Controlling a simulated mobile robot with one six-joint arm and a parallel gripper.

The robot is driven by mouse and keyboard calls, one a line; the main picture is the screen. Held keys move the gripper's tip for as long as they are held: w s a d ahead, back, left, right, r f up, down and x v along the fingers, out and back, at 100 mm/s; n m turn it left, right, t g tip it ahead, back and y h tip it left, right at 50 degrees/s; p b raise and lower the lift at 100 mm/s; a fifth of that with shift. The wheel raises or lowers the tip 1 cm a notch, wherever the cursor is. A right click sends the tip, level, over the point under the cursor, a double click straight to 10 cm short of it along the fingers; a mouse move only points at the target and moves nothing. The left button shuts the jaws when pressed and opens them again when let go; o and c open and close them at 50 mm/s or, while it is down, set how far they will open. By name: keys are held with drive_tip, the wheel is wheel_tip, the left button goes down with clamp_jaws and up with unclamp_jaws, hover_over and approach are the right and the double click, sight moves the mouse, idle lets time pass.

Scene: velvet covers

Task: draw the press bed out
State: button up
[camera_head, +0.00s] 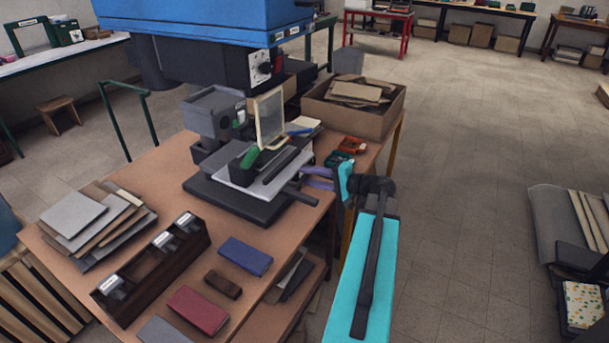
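The press bed (256,212) is a dark flat slab on the wooden table, carrying a pale plate (270,186) with a dark bar and a green-handled part on top. A short dark handle (302,196) sticks out from its right front side. My gripper (317,178) has two purple fingers with a narrow gap between them and nothing visible in it. It is just beyond the handle's outer end in the picture, close to it. Whether they touch cannot be told. My turquoise arm comes up from the bottom right of centre.
The blue press head (205,22) overhangs the bed. An open cardboard box (355,115) stands behind, with small red and green items near my gripper. A dark stamp rack (152,268), covers and board stacks (95,225) fill the table's front. The floor to the right is mostly clear.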

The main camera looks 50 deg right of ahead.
drive_tip(key=shift+x, duration=1.1)
drive_tip(key=shift+s+f, duration=0.1)
clamp_jaws()
